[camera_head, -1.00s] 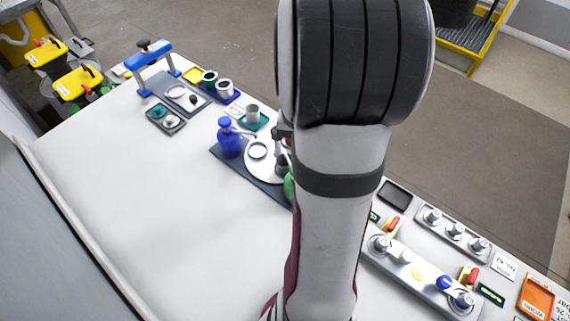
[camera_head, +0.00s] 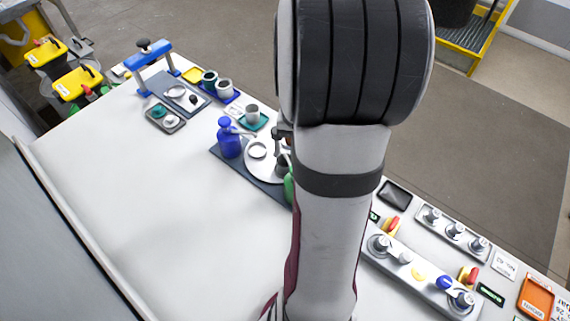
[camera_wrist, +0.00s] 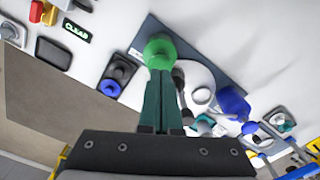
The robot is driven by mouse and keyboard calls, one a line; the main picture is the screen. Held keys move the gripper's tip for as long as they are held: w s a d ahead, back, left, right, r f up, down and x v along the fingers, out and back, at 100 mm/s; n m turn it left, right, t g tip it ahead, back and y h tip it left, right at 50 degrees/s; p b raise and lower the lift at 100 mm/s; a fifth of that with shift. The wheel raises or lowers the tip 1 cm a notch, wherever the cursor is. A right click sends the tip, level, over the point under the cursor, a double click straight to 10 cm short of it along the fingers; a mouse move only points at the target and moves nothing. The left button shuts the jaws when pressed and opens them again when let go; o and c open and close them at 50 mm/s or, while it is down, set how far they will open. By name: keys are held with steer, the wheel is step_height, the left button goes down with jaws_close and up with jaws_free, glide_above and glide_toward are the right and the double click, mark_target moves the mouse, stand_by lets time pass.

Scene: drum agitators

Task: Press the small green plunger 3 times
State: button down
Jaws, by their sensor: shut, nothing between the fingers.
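A green rounded plunger (camera_wrist: 160,47) shows in the wrist view, at the edge of a dark mat (camera_wrist: 196,44). In the head view only a sliver of green (camera_head: 288,188) shows left of my arm, and the rest is hidden. My gripper (camera_wrist: 159,72) is shut and empty, its dark green fingers pointing at the green plunger and overlapping its near edge in the wrist view. I cannot tell whether the tips touch it. A blue pump bottle (camera_head: 229,140) with a spout stands on the same mat.
A round white plate (camera_head: 262,172) with a ring lies beside the blue bottle. Cups and small trays (camera_head: 167,118) stand toward the back left. A control panel (camera_head: 408,276) with knobs lies to the right. The left part of the white table (camera_head: 130,210) is clear.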

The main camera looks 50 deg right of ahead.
steer(key=shift+f, duration=0.15)
steer(key=shift+f, duration=1.45)
steer(key=shift+r, duration=0.95)
